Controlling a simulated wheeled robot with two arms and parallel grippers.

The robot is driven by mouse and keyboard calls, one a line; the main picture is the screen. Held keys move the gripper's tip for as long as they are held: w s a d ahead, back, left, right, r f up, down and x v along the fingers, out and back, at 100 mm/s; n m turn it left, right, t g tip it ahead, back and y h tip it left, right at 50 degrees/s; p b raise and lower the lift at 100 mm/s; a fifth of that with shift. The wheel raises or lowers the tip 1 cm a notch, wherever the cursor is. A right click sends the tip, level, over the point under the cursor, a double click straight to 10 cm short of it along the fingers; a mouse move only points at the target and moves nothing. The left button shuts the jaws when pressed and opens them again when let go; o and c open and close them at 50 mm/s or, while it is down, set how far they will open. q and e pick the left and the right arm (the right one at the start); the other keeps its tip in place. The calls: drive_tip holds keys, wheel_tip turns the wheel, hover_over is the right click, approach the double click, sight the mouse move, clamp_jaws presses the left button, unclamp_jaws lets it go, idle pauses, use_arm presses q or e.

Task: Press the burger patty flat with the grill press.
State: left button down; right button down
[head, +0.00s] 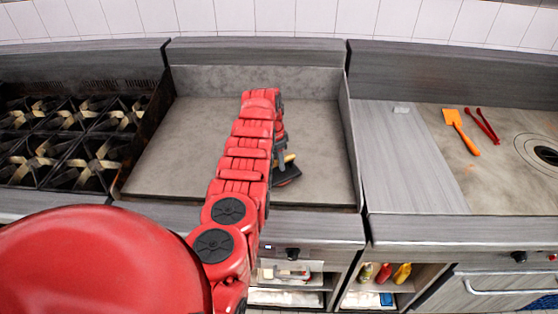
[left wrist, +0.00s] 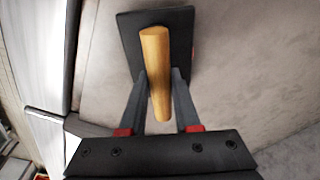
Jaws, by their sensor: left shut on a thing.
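The grill press shows in the head view as a dark plate (head: 288,178) low on the flat griddle, right of its middle. In the left wrist view its black plate (left wrist: 130,32) and light wooden handle (left wrist: 156,70) are clear. My left gripper (head: 283,161) is shut on the handle, with one finger on each side in the left wrist view (left wrist: 157,78). I cannot make out the burger patty; a small reddish edge beside the plate in the left wrist view is too small to identify. My right gripper is not in view.
The griddle (head: 180,150) is otherwise bare, with raised side walls. Gas burners (head: 70,130) stand left. The right counter holds an orange spatula (head: 460,131) and red tongs (head: 482,126). Bottles (head: 384,273) stand on a lower shelf.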

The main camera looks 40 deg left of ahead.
use_arm(q)
wheel_tip(320, 180, up, 2)
drive_tip(key=shift+w+a+r+p, duration=0.1)
drive_tip(key=shift+w+a+p, duration=0.05)
drive_tip(key=shift+p, duration=0.3)
wheel_tip(320, 180, up, 2)
drive_tip(key=shift+w+r, duration=0.15)
drive_tip(key=shift+r, duration=2.15)
